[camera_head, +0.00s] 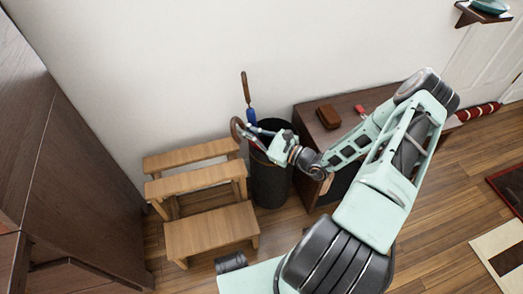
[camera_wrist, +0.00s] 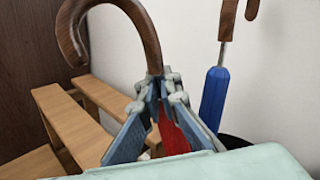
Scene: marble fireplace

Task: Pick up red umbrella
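The red umbrella has a brown hooked wooden handle, seen in the head view (camera_head: 236,130) at the bin's upper left and large in the wrist view (camera_wrist: 151,45). Some red fabric shows between my fingers in the wrist view. My gripper (camera_head: 264,138) is above the bin's mouth, and its fingertips (camera_wrist: 158,88) close in on the umbrella just below the handle from both sides. It looks shut on the umbrella. The dark bin (camera_head: 268,188) stands on the floor against the wall. The lower part of the umbrella is hidden.
A second umbrella, with a blue grip (camera_wrist: 213,98) and brown handle, stands close on the right. Wooden steps (camera_head: 212,231) stand left of the bin. A dark low cabinet (camera_head: 345,103) with a brown box (camera_head: 328,117) and a red item is right. The wall is close behind.

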